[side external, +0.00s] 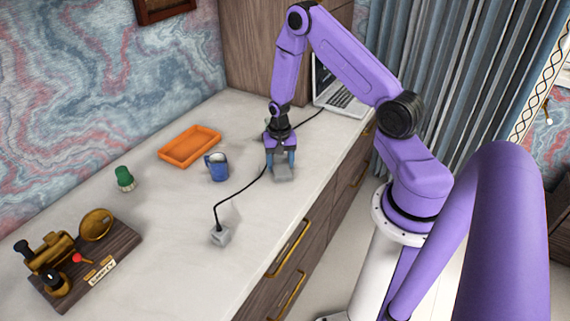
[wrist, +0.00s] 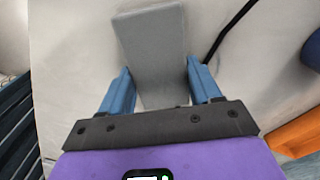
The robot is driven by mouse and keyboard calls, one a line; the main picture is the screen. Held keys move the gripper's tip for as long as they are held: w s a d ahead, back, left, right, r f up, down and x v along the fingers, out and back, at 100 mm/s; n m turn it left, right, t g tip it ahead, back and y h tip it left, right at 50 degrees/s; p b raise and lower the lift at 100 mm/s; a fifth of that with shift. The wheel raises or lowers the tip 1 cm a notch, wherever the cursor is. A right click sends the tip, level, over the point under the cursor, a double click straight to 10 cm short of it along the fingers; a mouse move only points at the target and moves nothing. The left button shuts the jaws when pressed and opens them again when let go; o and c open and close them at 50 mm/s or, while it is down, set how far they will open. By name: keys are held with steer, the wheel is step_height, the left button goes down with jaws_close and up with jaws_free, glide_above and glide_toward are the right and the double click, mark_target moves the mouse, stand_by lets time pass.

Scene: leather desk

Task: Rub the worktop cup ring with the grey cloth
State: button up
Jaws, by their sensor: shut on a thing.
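My gripper (side external: 281,164) is over the worktop (side external: 180,215) near its front edge, pointing down. Its blue fingers are shut on the grey cloth (side external: 284,174), which looks like a flat folded pad. In the wrist view the cloth (wrist: 153,45) sits between the fingertips (wrist: 159,72) and sticks out well beyond them. It is at or just above the worktop; I cannot tell if it touches. I cannot make out the cup ring in either view; the cloth and gripper hide part of the surface.
A black cable (side external: 236,190) runs close beside my gripper from a small grey block (side external: 221,236) towards the laptop (side external: 342,98). A blue mug (side external: 218,169) and an orange tray (side external: 190,146) stand to the left. A green-topped brush (side external: 124,177) and a brass set on a board (side external: 112,247) are farther left.

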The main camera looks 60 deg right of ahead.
mark_target(263, 158)
steer(key=shift+w, duration=3.85)
steer(key=shift+d, duration=0.75)
steer(key=shift+s, duration=5.25)
step_height(263, 158, up, 8)
steer(key=shift+s+a+r, duration=0.1)
